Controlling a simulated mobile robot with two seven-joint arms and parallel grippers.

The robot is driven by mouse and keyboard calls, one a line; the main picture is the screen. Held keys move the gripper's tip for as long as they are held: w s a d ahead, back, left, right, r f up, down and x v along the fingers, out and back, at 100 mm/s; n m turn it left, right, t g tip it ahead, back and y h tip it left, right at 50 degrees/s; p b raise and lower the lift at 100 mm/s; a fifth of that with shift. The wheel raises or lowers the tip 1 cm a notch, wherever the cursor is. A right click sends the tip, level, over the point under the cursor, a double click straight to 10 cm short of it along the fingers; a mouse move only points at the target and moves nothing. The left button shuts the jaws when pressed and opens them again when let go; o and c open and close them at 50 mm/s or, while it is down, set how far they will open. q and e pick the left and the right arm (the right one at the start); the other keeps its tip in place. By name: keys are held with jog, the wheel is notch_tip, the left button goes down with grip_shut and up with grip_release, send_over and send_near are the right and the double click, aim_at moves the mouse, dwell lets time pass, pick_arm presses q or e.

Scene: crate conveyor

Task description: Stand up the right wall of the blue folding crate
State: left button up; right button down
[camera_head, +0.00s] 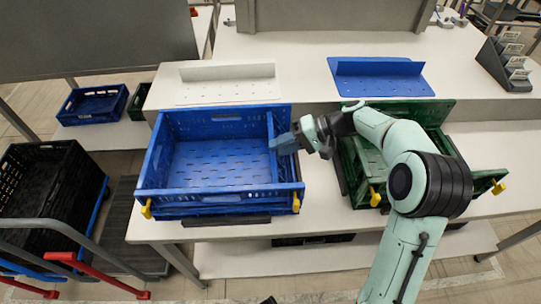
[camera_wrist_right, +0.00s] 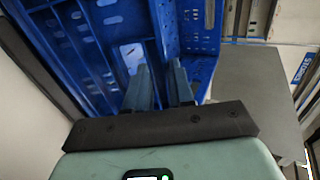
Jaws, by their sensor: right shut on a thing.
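The blue folding crate (camera_head: 225,197) stands on the white table left of centre in the head view. Its left, back and front walls look upright. Its right wall (camera_head: 272,125) is raised off the floor but leans inward, its top edge left of the crate's right side. My right gripper (camera_head: 284,144) reaches in from the right and is shut on this wall's upper edge. In the right wrist view, the two fingers (camera_wrist_right: 160,88) close around a blue panel, with blue slotted crate surfaces (camera_wrist_right: 85,45) around them. My left gripper is not in view.
A green crate (camera_head: 413,192) stands right of the blue one, partly under my right arm. White (camera_head: 228,84) and blue (camera_head: 380,80) panels lie behind on the raised shelf. A black crate (camera_head: 50,180) is at the left on a cart with red handles.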

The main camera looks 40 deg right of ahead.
jog(key=shift+s+d+r+t+y+b, duration=0.15)
jog(key=shift+s+d+y, duration=0.1)
jog(key=shift+s+d, duration=0.25)
jog(key=shift+s+d+r+t+y+b, duration=0.15)
jog(key=shift+s+d+y, duration=0.1)
jog(key=shift+d, duration=0.45)
jog(key=shift+s+d+f, duration=0.25)
jog(key=shift+s+d, duration=0.25)
jog(key=shift+d, duration=0.25)
jog(key=shift+s+d+f, duration=0.25)
jog(key=shift+s+d, duration=0.25)
jog(key=shift+d, duration=0.2)
jog(key=c, duration=1)
grip_release()
jog(key=shift+d, duration=0.1)
jog(key=shift+o, duration=0.2)
jog(key=shift+r, duration=0.1)
jog(key=shift+r, duration=0.1)
